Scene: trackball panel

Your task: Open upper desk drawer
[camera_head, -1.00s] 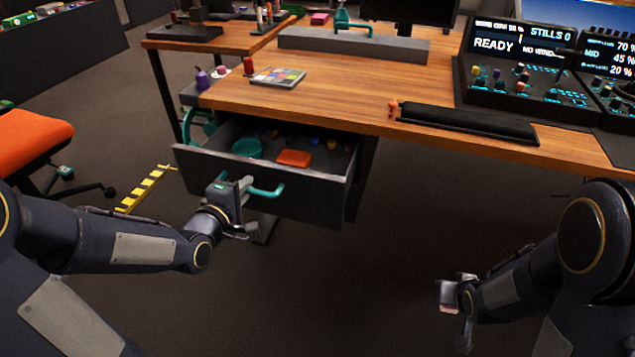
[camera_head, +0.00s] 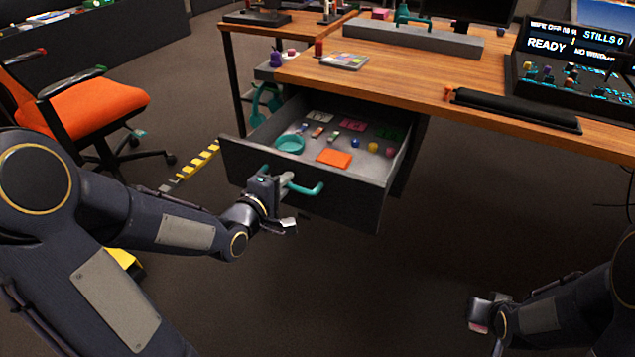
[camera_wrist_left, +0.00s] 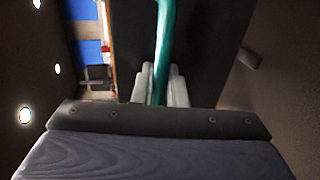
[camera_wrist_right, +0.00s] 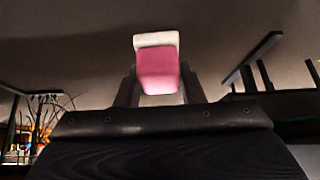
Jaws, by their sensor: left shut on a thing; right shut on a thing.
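The upper desk drawer (camera_head: 345,207) hangs well open under the left part of the wooden desk (camera_head: 410,85), its inside visible. My left gripper (camera_head: 284,183) is shut on the teal bar handle (camera_head: 308,190) on the drawer's front. In the left wrist view the handle (camera_wrist_left: 165,35) runs between the two fingers (camera_wrist_left: 158,82). My right gripper (camera_head: 484,315) is low at the right, away from the drawer. It is shut on a pink block with a white end (camera_wrist_right: 158,68), seen in the right wrist view.
The drawer holds a teal round dish (camera_head: 290,145), an orange flat piece (camera_head: 334,158) and several small coloured items. An orange chair (camera_head: 95,108) stands at the left. A yellow-black strip (camera_head: 192,167) lies on the floor. The floor before the desk's right part is clear.

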